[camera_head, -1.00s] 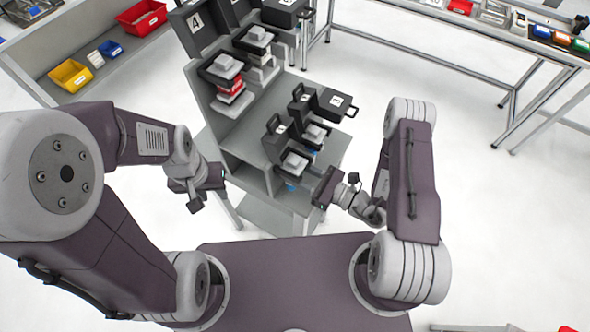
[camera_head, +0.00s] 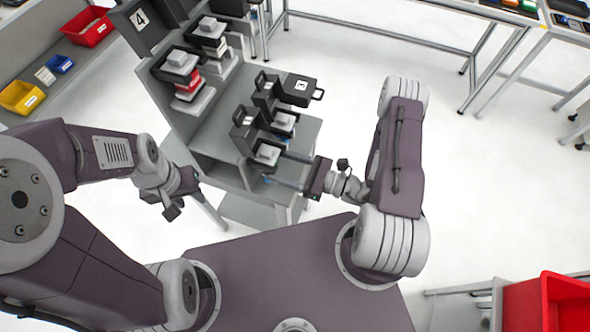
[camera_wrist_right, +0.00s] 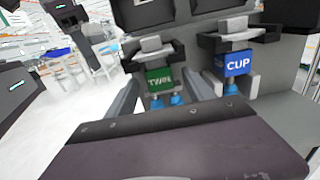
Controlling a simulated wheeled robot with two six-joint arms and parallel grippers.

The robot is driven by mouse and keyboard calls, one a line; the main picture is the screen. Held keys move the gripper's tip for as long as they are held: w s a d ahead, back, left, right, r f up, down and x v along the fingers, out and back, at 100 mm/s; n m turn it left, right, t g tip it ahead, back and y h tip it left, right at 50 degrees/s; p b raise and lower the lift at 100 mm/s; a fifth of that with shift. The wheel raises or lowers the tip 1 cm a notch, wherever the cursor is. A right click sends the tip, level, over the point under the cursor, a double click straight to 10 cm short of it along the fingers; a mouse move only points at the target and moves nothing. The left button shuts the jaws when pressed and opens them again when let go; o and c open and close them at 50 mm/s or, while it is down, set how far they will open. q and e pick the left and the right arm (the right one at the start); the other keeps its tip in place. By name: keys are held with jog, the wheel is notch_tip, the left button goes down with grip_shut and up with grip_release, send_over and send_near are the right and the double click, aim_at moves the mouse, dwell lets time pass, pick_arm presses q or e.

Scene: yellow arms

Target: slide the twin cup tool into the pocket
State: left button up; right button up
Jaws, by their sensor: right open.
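The twin cup tool (camera_wrist_right: 160,77), with a green TWIN label and two blue cups, sits upright in a dark holder of the grey rack. In the head view its pale top block (camera_head: 268,153) shows in the nearest holder. My right gripper (camera_head: 280,168) reaches to the rack from the right. Its fingers are spread, one on each side of the twin cup tool in the right wrist view (camera_wrist_right: 164,84); I cannot tell whether they touch it. My left gripper (camera_head: 175,200) hangs left of the rack, apart from the tools; its jaws are too small to read.
A tool with a blue CUP label (camera_wrist_right: 237,60) sits in the holder beside it. A red-labelled tool (camera_head: 190,88) stands on the rack's left part. A red bin (camera_head: 525,305) is at the lower right. The floor right of the rack is clear.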

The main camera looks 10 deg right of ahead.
jog(key=b+v, duration=0.1)
jog(key=v, duration=0.4)
jog(key=shift+s+d, duration=0.1)
jog(key=shift+s, duration=0.1)
dwell(0.6)
